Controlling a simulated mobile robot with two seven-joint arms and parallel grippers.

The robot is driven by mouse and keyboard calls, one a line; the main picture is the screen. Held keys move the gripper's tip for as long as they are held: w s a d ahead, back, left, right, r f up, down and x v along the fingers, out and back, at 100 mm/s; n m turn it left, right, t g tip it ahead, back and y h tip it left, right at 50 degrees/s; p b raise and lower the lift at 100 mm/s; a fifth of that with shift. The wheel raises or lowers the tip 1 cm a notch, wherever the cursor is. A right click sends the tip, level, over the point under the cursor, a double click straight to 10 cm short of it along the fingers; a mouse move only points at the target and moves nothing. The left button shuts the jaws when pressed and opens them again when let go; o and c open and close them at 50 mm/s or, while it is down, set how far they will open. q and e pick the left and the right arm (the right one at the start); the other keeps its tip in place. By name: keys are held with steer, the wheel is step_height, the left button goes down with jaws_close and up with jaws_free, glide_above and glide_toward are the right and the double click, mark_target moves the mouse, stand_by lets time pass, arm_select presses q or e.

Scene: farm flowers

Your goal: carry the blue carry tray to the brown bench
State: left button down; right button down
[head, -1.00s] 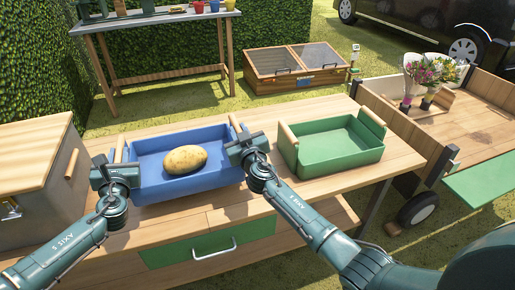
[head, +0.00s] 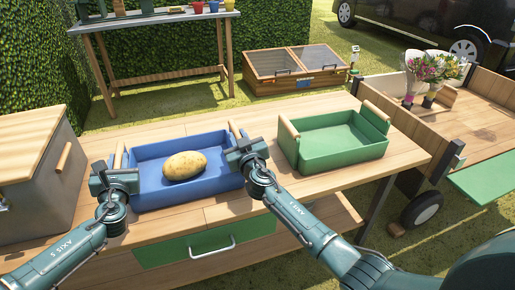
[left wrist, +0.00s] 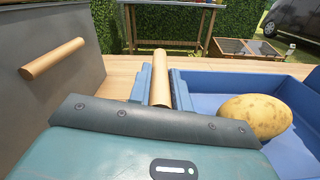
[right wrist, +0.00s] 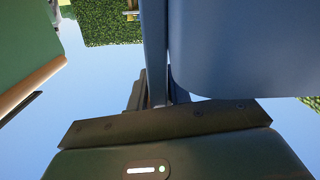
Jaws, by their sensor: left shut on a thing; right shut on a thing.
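The blue carry tray (head: 205,193) is at the left of the wooden bench (head: 355,185) in front of me, with a potato (head: 185,166) inside. Its wooden bar handles are at its two ends. My left gripper (head: 117,178) is shut on the left handle, which shows in the left wrist view (left wrist: 160,82). My right gripper (head: 243,152) is shut at the right end handle; the tray's blue wall fills the upper right of the right wrist view (right wrist: 240,45). The jaws hide the gripped parts. I cannot tell whether the tray's base touches the bench top.
A green tray (head: 335,155) stands close to the right. A grey box with a wooden lid (head: 35,145) is close to the left. Behind are a second bench with pots (head: 160,24) and a cold frame (head: 297,72). A cart with flowers (head: 490,140) stands right.

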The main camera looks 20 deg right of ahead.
arm_select(q)
steer(key=c, duration=1.6)
jaws_free()
steer(key=shift+a, duration=0.15)
steer(key=shift+c, duration=0.2)
arm_select(e)
steer(key=c, duration=1.6)
jaws_free()
steer(key=shift+d, duration=0.15)
steer(key=shift+c, duration=0.2)
arm_select(q)
steer(key=o, duration=0.4)
steer(key=shift+c, duration=0.2)
arm_select(e)
steer(key=o, duration=0.4)
steer(key=shift+c, duration=0.2)
arm_select(q)
steer(key=shift+s, duration=0.15)
arm_select(e)
steer(key=shift+s, duration=0.1)
arm_select(q)
steer(key=s, duration=1.1)
steer(key=shift+s+d, duration=0.2)
steer(key=shift+s, duration=0.15)
arm_select(e)
steer(key=s, duration=1.2)
arm_select(q)
steer(key=shift+p, duration=0.3)
